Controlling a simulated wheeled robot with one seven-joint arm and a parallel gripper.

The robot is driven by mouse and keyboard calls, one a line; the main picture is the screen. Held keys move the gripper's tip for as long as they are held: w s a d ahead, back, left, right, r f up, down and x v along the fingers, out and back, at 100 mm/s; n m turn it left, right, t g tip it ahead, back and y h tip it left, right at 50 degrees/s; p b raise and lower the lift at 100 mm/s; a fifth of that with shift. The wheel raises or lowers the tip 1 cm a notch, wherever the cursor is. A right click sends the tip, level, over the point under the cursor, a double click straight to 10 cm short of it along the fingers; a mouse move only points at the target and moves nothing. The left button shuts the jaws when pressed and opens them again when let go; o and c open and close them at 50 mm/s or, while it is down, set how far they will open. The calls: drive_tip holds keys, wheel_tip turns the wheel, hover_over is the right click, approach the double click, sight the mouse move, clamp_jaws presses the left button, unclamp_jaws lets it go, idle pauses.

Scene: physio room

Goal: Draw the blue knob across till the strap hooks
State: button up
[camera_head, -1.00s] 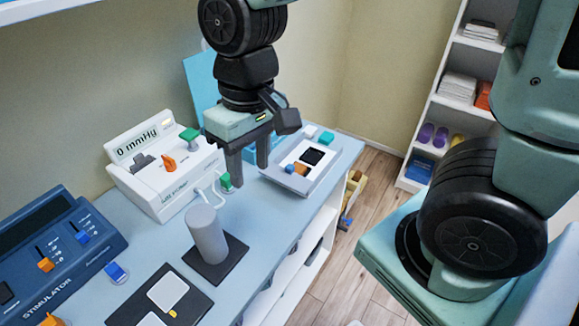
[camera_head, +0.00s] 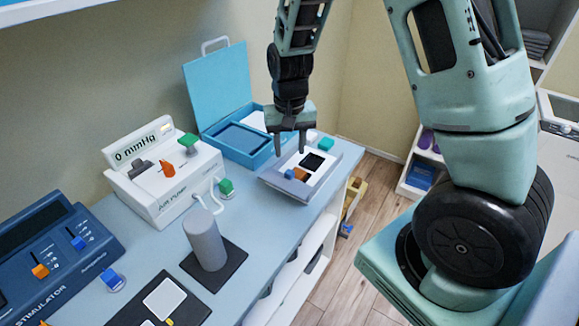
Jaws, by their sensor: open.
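A small blue knob (camera_head: 289,174) sits at the near left of a grey tray (camera_head: 318,188) at the far right end of the table, next to an orange block (camera_head: 300,174). A white panel with a black square (camera_head: 312,161) lies on the tray behind them. I cannot make out a strap clearly. My gripper (camera_head: 290,151) points down with its fingers apart and nothing between them. It is over the tray's left side, just behind the blue knob in the picture and apart from it.
An open blue case (camera_head: 219,135) stands left of the tray. A white pump unit (camera_head: 168,175), a grey cylinder (camera_head: 205,240) on a dark base and a blue stimulator (camera_head: 55,250) stand nearer.

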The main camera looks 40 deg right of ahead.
sight(290, 171)
wheel_tip(290, 171, down, 8)
drive_tip(key=shift+r, duration=0.2)
drive_tip(key=shift+c, duration=0.2)
clamp_jaws()
